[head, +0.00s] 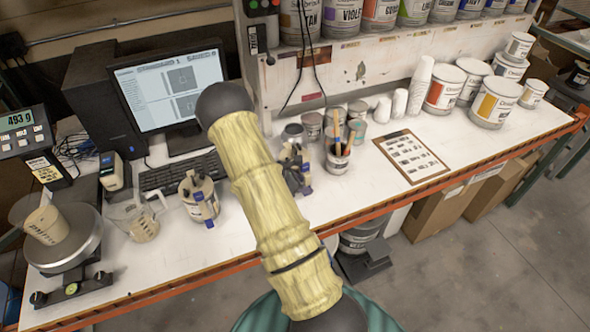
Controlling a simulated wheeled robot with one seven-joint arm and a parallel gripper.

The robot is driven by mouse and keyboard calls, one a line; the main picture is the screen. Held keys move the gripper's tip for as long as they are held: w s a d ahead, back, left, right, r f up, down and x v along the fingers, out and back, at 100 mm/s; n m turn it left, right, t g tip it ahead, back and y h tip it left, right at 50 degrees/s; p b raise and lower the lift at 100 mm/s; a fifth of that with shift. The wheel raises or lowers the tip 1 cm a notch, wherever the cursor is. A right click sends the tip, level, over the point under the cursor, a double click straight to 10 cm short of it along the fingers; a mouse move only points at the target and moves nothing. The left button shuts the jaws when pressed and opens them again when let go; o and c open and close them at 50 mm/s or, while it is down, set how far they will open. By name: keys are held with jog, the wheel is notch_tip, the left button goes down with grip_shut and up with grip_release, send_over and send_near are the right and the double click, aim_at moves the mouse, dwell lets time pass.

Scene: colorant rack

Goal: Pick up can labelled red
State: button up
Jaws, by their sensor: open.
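No label that I can read says red. A large white can with a red-orange label patch (435,93) stands upright at the right of the workbench, its lettering too small to read. A can with an orange label patch (380,13) stands on the shelf above, cut off by the top edge, its label only partly readable. My arm, in a pale yellow sleeve, crosses the middle of the head view and hides part of the bench. My gripper is not clearly visible. I cannot tell whether the dark object beside the arm belongs to it.
Cans reading TAN (303,20) and VIOLET (343,16) share the shelf. A yellow-label can (490,108), clipboard (411,158), brush cup (338,158) and small jars stand on the bench (365,195). A monitor (170,85) and scale (65,248) are left.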

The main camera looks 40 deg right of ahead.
grip_shut()
jog(key=shift+r, duration=0.1)
dwell(1.3)
